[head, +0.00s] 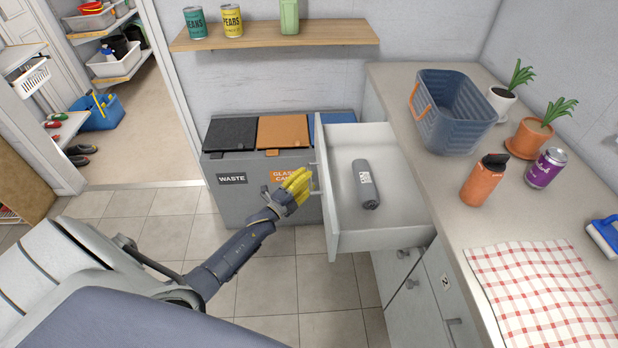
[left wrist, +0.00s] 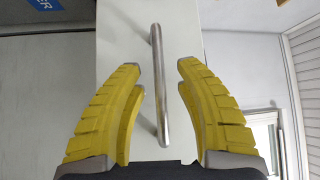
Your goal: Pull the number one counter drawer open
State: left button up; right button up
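The counter drawer (head: 398,200) is white and stands pulled well out from the counter, left of the worktop in the head view. A dark grey roll (head: 367,184) with a label lies inside it. The drawer's metal bar handle (left wrist: 160,90) runs up the middle of the left wrist view, on the white front. My left gripper (head: 299,183) has yellow fingers and is at the drawer front by the handle. In the left wrist view its fingers are spread on both sides of the handle with gaps, holding nothing. My right gripper is out of view.
The counter (head: 430,190) carries a blue basket (head: 452,112), an orange bottle (head: 484,180), a purple can (head: 546,168), potted plants and a checked cloth (head: 535,290). Waste bins (head: 232,178) stand behind the drawer. Tiled floor is clear in front of them.

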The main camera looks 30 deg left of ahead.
pick_arm(q)
jog(key=v, duration=1.1)
dwell(0.3)
